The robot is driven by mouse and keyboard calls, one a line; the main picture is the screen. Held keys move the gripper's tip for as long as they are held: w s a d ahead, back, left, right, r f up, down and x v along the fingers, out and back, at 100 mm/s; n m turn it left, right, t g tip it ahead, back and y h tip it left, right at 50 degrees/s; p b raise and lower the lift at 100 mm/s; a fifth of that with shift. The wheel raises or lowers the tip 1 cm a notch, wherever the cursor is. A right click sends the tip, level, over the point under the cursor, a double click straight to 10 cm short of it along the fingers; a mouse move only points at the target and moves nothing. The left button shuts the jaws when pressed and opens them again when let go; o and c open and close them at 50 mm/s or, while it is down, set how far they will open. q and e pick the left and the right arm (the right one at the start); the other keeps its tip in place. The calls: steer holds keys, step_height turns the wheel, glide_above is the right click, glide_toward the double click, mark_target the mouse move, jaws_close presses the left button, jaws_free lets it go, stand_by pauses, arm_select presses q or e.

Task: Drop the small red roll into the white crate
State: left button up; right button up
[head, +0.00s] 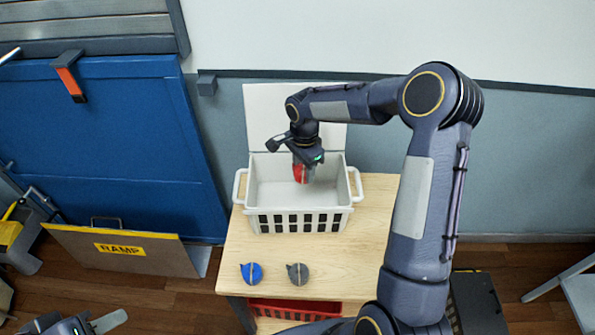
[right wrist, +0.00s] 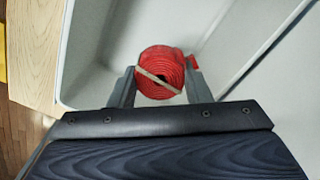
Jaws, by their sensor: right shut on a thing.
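The small red roll (head: 300,173) is a coiled red strap with a pale band around it. My right gripper (head: 304,168) is shut on it and holds it over the white crate (head: 298,220), inside the outline of its opening. The roll (right wrist: 161,72) also shows between the two fingers in the right wrist view, with the crate's pale inside (right wrist: 95,60) behind it. I cannot tell how far the roll is above the crate floor. The crate stands on a wooden table and looks empty otherwise. My left gripper (head: 88,324) is at the bottom left edge, partly cut off.
A blue roll (head: 251,273) and a grey roll (head: 298,273) lie on the wooden table (head: 350,255) in front of the crate. A red basket (head: 295,308) is below the tabletop.

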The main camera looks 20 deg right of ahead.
steer(key=o, duration=1)
steer(key=shift+o, duration=0.2)
steer(key=shift+r+b, duration=0.65)
steer(key=shift+r, duration=3.3)
steer(key=s+r+n+t+y, duration=0.1)
steer(key=s+r+n, duration=0.3)
steer(key=s, duration=0.4)
steer(key=s+r+n+t, duration=0.2)
steer(key=s+r+n, duration=0.15)
steer(key=s, duration=0.45)
steer(key=s+a+f+n+t+y, duration=0.1)
steer(key=s+a+n, duration=0.1)
steer(key=s, duration=0.4)
steer(key=s+a+f+n+t+y, duration=0.1)
steer(key=s+a+n, duration=0.1)
steer(key=s+n, duration=0.2)
steer(key=s, duration=0.2)
steer(key=shift+s+a+f+t+y, duration=0.2)
steer(key=shift+s+a+t+y, duration=0.1)
steer(key=shift+s+y, duration=0.1)
